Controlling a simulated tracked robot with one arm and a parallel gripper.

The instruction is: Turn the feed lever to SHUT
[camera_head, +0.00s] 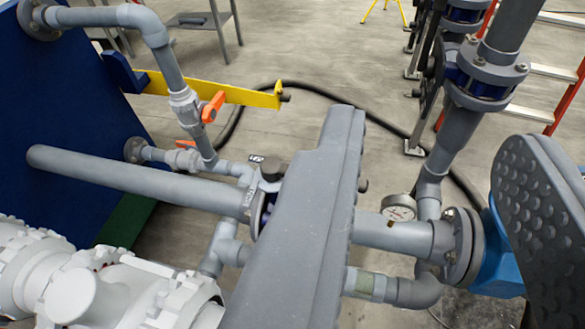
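My gripper (432,135) is open, its two grey fingers wide apart, with a dimpled pad on the right one. No object is held between them. The left finger crosses in front of a grey pipe valve (252,198), which has a dark round top and a small black-and-white label plate (256,158). The finger hides much of this valve, and I cannot make out a feed lever or its position there. Two small valves with orange handles, an upper one (213,106) and a lower one (186,144), are on the thinner pipes at left.
A thick grey pipe (140,180) runs from a blue panel (60,110) toward the valve. Between the fingers are a pressure gauge (398,208) and a flanged pipe (405,238). A yellow bar (215,92), upright pipework (484,75) and a black hose (335,95) lie beyond.

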